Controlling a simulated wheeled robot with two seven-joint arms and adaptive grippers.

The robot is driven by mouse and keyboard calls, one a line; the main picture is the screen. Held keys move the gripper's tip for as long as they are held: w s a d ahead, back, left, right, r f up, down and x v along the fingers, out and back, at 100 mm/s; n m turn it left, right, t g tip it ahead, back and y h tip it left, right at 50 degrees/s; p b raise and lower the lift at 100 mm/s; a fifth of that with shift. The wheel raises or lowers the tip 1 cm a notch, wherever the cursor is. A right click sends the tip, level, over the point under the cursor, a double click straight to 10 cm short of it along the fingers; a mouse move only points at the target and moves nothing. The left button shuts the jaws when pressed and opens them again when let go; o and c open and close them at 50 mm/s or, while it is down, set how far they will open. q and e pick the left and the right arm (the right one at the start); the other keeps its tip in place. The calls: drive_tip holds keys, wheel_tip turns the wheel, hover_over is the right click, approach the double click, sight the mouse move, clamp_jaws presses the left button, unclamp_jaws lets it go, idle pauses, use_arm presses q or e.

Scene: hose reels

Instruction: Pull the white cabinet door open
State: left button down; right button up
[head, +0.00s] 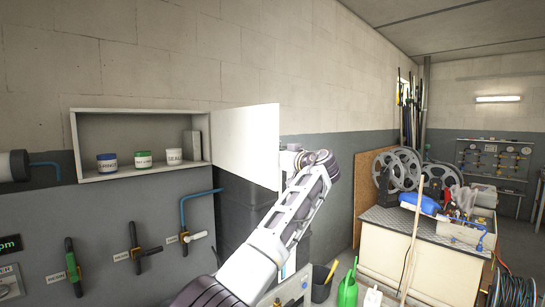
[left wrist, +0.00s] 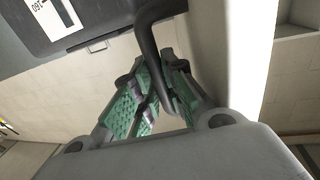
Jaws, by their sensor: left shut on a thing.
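The white cabinet door (head: 246,146) stands swung open on the right side of the wall cabinet (head: 140,112), with its inner face showing. My left arm reaches up to the door's free edge in the head view, and the door hides most of the left gripper. In the left wrist view my left gripper (left wrist: 158,92) has its green-padded fingers shut on a dark curved handle (left wrist: 149,45). The pale door (left wrist: 243,60) also shows there, to the right. My right gripper is in neither view.
Inside the cabinet stand a blue-labelled tin (head: 107,163), a green-labelled tin (head: 143,159) and a white pot (head: 174,156). Valve levers (head: 73,266) line the wall below. A workbench (head: 410,250) with reels stands at right.

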use_arm(q)
drive_tip(key=shift+d+r, duration=0.3)
drive_tip(key=shift+r, duration=0.05)
drive_tip(key=c, duration=1.8)
unclamp_jaws()
drive_tip(key=shift+w, duration=0.15)
drive_tip(key=shift+o, duration=0.2)
drive_tip(key=shift+w+f, duration=0.1)
drive_tip(key=shift+f, duration=0.2)
drive_tip(key=shift+s, duration=0.3)
drive_tip(key=v, duration=1.1)
drive_tip(key=shift+d, duration=0.25)
drive_tip(key=shift+s, duration=0.1)
drive_tip(key=shift+r+m, duration=0.1)
drive_tip(key=shift+m, duration=0.2)
